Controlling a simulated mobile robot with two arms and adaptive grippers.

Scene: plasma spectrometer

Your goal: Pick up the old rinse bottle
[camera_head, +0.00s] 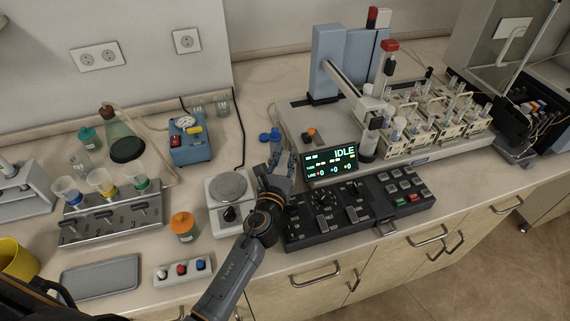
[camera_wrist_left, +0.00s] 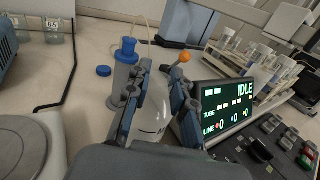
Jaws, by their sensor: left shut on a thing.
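My left gripper (camera_head: 283,160) reaches over the bench between the round-plate balance and the display reading IDLE. In the left wrist view its two fingers (camera_wrist_left: 158,95) are shut on a whitish bottle (camera_wrist_left: 153,118), which I take to be the old rinse bottle. The bottle shows between the fingers, and its sides are partly hidden by them. I cannot tell whether its base touches the bench. In the head view the gripper hides most of it. My right gripper is not in view.
The IDLE display (camera_head: 330,163) and dark control panel (camera_head: 330,228) are close on the right. The balance (camera_head: 228,186) is on the left.

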